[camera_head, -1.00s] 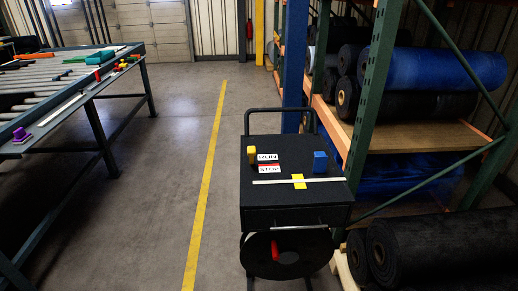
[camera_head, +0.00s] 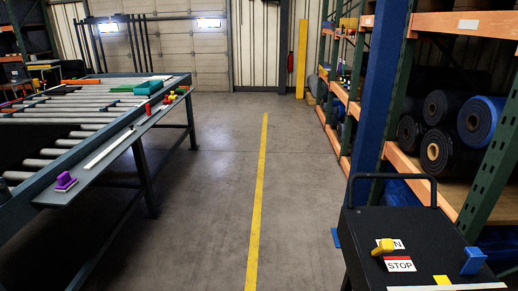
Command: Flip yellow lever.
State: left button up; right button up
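A yellow lever (camera_head: 383,246) sits on the top of a black control cart (camera_head: 362,240) at the lower right. It stands beside a label whose visible letters end in "N", partly covering it, with a red-edged "STOP" label (camera_head: 399,264) just below. A blue lever or block (camera_head: 473,261) is on the same top, further right. The cart is cut off by the bottom edge of the view. Neither of my grippers shows in the picture.
A roller conveyor table (camera_head: 100,135) with tools and a purple item (camera_head: 66,181) stands on the left. Racks with belt rolls (camera_head: 436,151) and a blue post (camera_head: 372,90) stand on the right. The floor along the yellow line (camera_head: 257,200) is clear.

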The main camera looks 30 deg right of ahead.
aim_at(386, 245)
jog(key=i+j+z, duration=0.1)
jog(key=i, duration=0.3)
jog(key=i+j+z, duration=0.1)
jog(key=i, duration=0.3)
jog(key=i+j, duration=0.1)
jog(key=i, duration=0.3)
jog(key=i+z, duration=0.2)
jog(key=z, duration=0.3)
jog(key=i+z, duration=0.25)
jog(key=z, duration=0.2)
jog(key=i+z, duration=0.2)
jog(key=z, duration=0.3)
jog(key=i+j+z, duration=0.2)
jog(key=z, duration=0.3)
jog(key=i+z, duration=0.15)
jog(key=z, duration=0.35)
jog(key=i+z, duration=0.1)
jog(key=z, duration=0.35)
jog(key=i+j+z, duration=0.1)
jog(key=z, duration=0.4)
jog(key=i+j+z, duration=0.1)
jog(key=z, duration=0.35)
jog(key=i+j+z, duration=0.2)
jog(key=j+z, duration=0.25)
jog(key=l, duration=0.1)
